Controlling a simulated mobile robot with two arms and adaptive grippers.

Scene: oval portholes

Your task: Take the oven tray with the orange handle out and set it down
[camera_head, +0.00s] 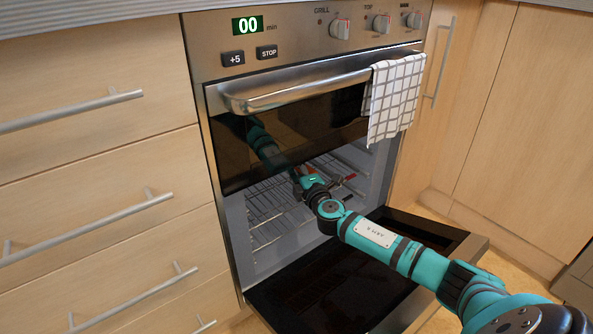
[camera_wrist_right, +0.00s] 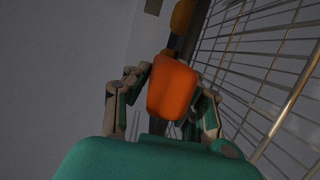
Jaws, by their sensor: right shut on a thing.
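The orange handle (camera_wrist_right: 172,88) shows large in the right wrist view, between the two fingers of my right gripper (camera_wrist_right: 165,95). The gripper is shut on it. The tray body that belongs to it is mostly hidden behind the handle and the fingers. In the head view my right gripper (camera_head: 305,183) is inside the lower oven opening, above a wire rack (camera_head: 268,202). The arm covers much of the view of what it holds. My left gripper is in neither view.
The lower oven door (camera_head: 330,290) is folded down under my right arm. The upper door (camera_head: 290,125) is shut, with a checked towel (camera_head: 394,98) on its handle. A yellow-orange piece (camera_wrist_right: 182,16) lies beyond the handle. Small red parts (camera_head: 350,177) show right of the gripper.

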